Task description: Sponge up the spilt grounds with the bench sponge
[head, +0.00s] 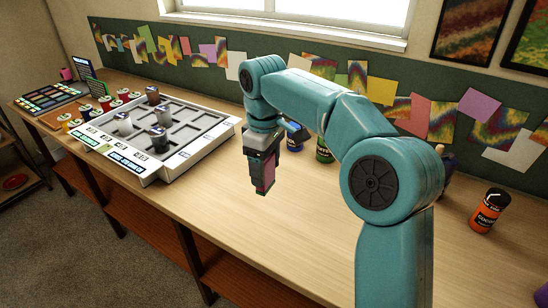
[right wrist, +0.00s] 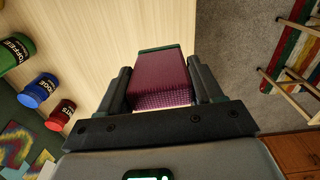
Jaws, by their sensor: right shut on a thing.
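The sponge (head: 268,176) is pink-maroon, and its green end shows in the right wrist view (right wrist: 160,50). My right gripper (head: 259,180) is shut on it, with a dark finger along each side. The gripper points down and holds the sponge over the bench (head: 285,245), right of the large sectioned tray; I cannot tell the exact gap to the wood. No spilt grounds show in either view; they may be hidden or too small to tell. My left gripper is not in view.
The sectioned tray (head: 215,137) holds a few grey and white containers. Behind my arm stand a blue jar (head: 295,140) and a green jar (head: 323,151); a red jar (right wrist: 60,115) shows in the wrist view. An orange can (head: 487,210) stands at right. The front bench is clear.

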